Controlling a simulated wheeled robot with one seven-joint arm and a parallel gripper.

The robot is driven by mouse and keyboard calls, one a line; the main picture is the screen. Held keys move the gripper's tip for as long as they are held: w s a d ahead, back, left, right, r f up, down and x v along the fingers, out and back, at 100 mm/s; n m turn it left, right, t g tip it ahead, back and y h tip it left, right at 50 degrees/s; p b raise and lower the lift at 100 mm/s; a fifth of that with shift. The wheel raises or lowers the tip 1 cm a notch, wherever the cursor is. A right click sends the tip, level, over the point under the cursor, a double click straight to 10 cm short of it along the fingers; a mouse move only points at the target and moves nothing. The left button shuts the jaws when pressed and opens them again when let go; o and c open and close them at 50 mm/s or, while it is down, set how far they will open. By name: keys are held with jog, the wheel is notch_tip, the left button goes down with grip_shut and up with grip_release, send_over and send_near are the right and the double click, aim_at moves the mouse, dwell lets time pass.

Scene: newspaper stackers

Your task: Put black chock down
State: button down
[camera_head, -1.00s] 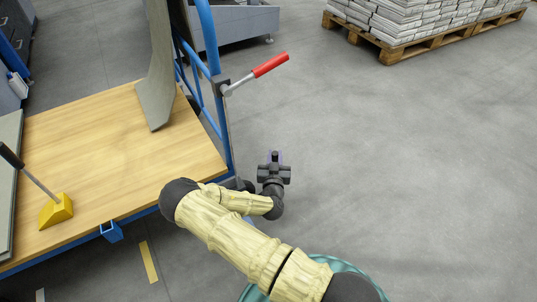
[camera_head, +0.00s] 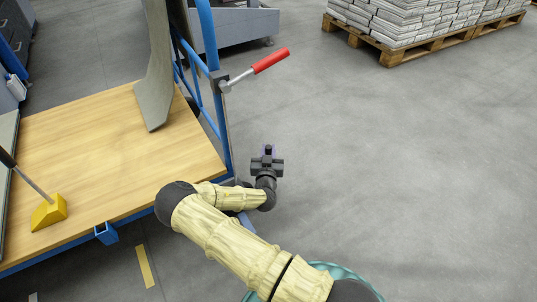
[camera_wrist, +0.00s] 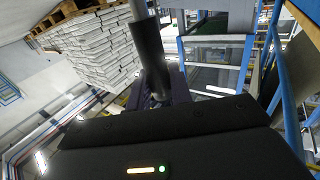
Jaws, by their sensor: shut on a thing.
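My gripper (camera_head: 268,153) is beyond my bent arm, just right of the blue trolley's near right corner, over grey floor. In the wrist view my gripper (camera_wrist: 158,92) is shut around a black handle (camera_wrist: 149,52) with a grey rod (camera_wrist: 138,9) running up out of the picture. I take this to be the black chock's handle. The chock's block is not visible in either view, so I cannot tell whether it touches the floor.
The trolley's wooden deck (camera_head: 110,150) holds a yellow chock (camera_head: 48,212) with a black handle and a bent grey panel (camera_head: 155,100). A red-handled lever (camera_head: 270,60) sticks out from the blue frame. A pallet (camera_head: 400,55) of newspaper stacks stands far right. Floor between is clear.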

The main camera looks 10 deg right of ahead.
jog(key=shift+a+f, duration=0.1)
jog(key=shift+f, duration=0.2)
jog(key=c, duration=1.3)
grip_release()
jog(key=shift+f, duration=0.1)
jog(key=shift+o, duration=0.2)
jog(key=shift+s, duration=0.25)
jog(key=p+v, duration=0.5)
jog(key=v, duration=0.6)
jog(key=shift+s, duration=0.3)
